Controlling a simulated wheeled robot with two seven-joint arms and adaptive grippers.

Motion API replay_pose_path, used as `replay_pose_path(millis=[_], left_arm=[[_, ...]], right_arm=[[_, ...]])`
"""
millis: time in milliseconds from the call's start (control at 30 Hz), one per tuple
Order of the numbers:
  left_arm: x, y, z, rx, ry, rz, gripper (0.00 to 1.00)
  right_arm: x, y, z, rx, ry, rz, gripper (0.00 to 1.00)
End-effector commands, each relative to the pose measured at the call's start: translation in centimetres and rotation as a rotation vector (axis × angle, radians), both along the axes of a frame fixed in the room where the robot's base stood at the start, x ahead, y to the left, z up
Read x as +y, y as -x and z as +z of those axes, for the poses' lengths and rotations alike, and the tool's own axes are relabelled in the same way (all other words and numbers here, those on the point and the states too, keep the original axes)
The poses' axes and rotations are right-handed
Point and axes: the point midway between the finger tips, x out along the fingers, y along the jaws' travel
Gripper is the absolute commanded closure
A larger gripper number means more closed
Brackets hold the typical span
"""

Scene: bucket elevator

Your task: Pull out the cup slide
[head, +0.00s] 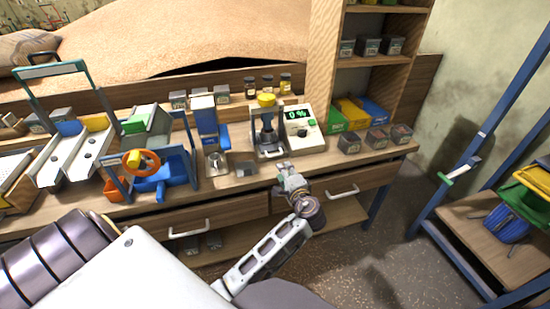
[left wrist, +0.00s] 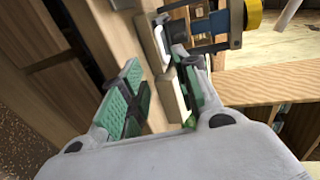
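The press-like device (head: 267,128) with a yellow top stands on the bench beside the white meter. Its pale base (head: 268,153), at the front, has a dark cup-like part above it; I cannot clearly make out the cup slide itself. My left gripper (head: 287,174) is at the bench's front edge, just in front of and slightly right of that base. In the left wrist view its green-padded fingers (left wrist: 155,88) are apart. A pale block (left wrist: 172,96) shows close to the right-hand finger; I cannot tell whether they touch. My right gripper is not in view.
The white meter (head: 300,130) reads 0 %. A blue stand (head: 207,128) is left of the device. Dark bins (head: 377,139) stand to the right. Drawers with white handles (head: 342,192) lie below the bench top. A blue-framed rack (head: 480,150) stands far right.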

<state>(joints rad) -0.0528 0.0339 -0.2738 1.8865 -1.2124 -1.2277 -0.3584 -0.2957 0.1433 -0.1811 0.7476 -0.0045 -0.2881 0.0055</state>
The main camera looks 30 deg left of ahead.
Motion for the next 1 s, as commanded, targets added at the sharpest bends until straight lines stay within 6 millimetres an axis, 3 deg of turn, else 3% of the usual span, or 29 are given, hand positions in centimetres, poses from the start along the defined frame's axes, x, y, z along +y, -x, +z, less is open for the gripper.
replay_pose_path(millis=[1000], left_arm=[[8.9,-7.6,-2.6,0.000,0.000,0.000,0.69]], right_arm=[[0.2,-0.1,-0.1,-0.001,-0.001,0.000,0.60]])
